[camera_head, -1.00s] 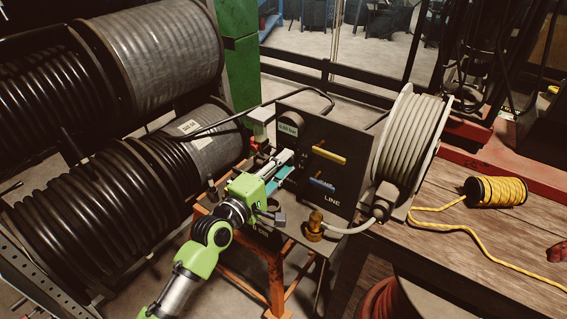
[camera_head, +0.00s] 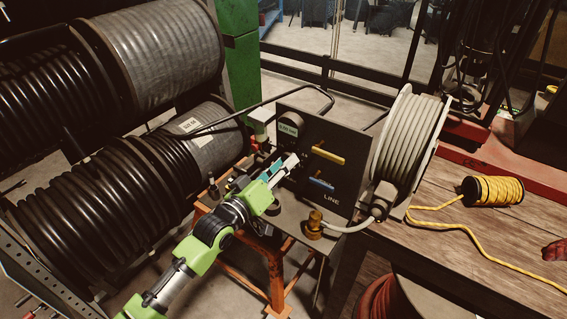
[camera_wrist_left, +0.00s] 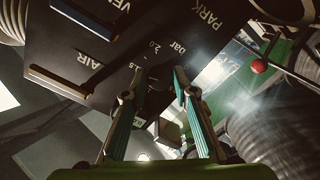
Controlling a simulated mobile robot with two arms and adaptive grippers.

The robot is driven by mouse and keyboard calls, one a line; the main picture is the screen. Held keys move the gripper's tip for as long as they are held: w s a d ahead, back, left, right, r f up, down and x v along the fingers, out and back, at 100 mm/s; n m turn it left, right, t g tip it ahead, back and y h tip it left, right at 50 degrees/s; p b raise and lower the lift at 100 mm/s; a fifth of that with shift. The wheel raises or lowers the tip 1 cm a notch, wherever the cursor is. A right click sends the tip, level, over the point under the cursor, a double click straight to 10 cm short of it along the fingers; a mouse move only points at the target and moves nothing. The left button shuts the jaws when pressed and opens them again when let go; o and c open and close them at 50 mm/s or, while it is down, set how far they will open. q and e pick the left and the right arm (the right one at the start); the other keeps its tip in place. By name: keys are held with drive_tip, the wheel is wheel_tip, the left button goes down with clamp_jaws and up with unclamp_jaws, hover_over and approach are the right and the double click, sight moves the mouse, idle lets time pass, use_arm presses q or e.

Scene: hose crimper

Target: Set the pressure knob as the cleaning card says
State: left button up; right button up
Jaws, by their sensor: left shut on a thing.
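My left gripper (camera_head: 293,163) reaches the left side of the dark control panel (camera_head: 345,182). The left wrist view shows its two teal-padded fingers (camera_wrist_left: 157,78) close at the panel, shut on the dark pressure knob (camera_wrist_left: 158,73). The knob is mostly hidden between the fingertips, and its pointer cannot be made out. Scale marks "2.0" and "bar" (camera_wrist_left: 180,47) and "PARK" are printed around it, upside down in this view. In the head view the gripper hides the knob. No cleaning card can be made out. My right gripper is not in view.
A brass fitting (camera_head: 314,226) stands below. A hose reel (camera_head: 408,140) stands right of the panel. Large black hose coils (camera_head: 85,215) fill the left.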

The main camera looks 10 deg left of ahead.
use_arm(q)
drive_tip(key=m, duration=0.6)
drive_tip(key=m+p, duration=0.1)
drive_tip(key=m, duration=0.5)
drive_tip(key=shift+a+f, duration=0.15)
idle(0.6)
drive_tip(key=o, duration=1)
drive_tip(key=shift+o, duration=0.2)
drive_tip(key=v, duration=1.2)
